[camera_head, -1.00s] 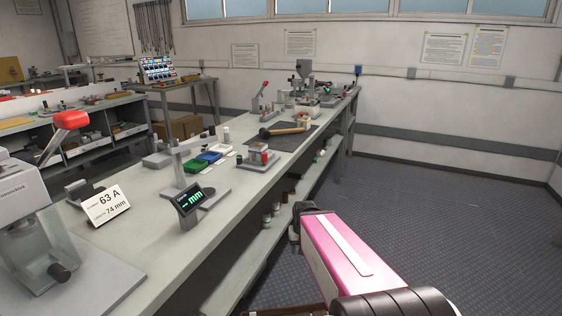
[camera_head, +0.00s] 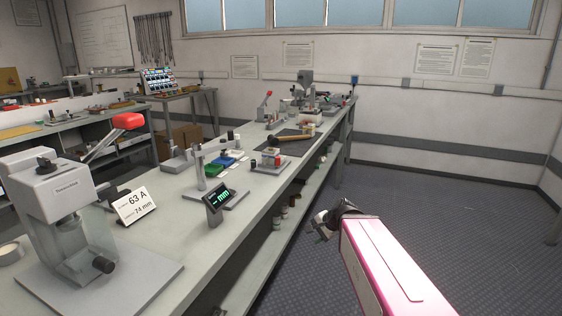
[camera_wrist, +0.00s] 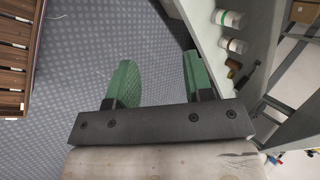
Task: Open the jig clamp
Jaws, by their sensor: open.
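I cannot tell for certain which fixture is the jig clamp. A small stand with a red-tipped upright lever (camera_head: 265,105) sits far along the bench. A grey bench device (camera_head: 55,190) at the near left also has a lever with a red grip (camera_head: 128,121), raised and tilted. My gripper (camera_head: 322,222) is beside the bench's right edge, over the floor, apart from both. In the wrist view my gripper (camera_wrist: 158,82) has its two green fingers spread with nothing between them.
The long bench (camera_head: 180,240) carries a display reading mm (camera_head: 214,202), a 63 A / 74 mm card (camera_head: 134,205), coloured trays (camera_head: 222,162) and a mallet (camera_head: 288,138). Its lower shelf (camera_wrist: 215,60) holds jars. A slatted wooden surface (camera_wrist: 15,55) shows in the wrist view. Floor at right is clear.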

